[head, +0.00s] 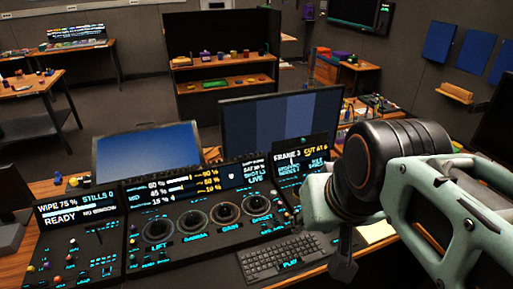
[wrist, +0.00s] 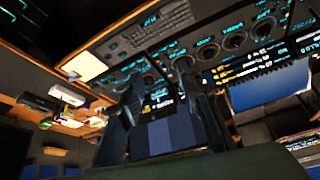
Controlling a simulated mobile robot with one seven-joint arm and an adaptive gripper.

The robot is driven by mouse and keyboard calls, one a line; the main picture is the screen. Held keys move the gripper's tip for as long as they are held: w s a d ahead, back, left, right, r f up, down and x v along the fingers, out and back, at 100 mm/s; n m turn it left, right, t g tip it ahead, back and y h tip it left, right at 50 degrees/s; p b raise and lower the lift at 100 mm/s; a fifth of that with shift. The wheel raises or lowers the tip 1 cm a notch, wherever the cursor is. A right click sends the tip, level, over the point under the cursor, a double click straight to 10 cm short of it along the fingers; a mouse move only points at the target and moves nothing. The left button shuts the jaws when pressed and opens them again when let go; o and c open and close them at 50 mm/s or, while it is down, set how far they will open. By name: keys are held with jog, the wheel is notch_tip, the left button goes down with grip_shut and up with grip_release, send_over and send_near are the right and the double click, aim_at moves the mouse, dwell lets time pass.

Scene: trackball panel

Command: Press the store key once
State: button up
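The control panel (head: 185,262) spans the desk in the head view, with a row of trackballs (head: 228,211) labelled lift, gamma, gain and offset. Its left display (head: 75,208) reads "WIPE 75 %", "STILLS 0" and "READY". I cannot make out which key is the store key; small keys (head: 107,262) lie on the left section. My gripper (head: 343,265) hangs at the right, above the panel's right end, pointing down. In the wrist view, upside down, its two fingers (wrist: 160,78) stand apart with nothing between them, and the trackball row (wrist: 233,40) shows beyond.
A keyboard (head: 285,257) lies in front of the panel, left of my gripper. Two monitors, one blue (head: 150,149) and one striped (head: 282,120), stand behind the panel. Shelves (head: 225,85) and side tables are farther back. The air above the panel's left half is clear.

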jog(key=shift+w, duration=0.25)
jog(key=shift+c, duration=0.4)
grip_shut()
dwell(0.7)
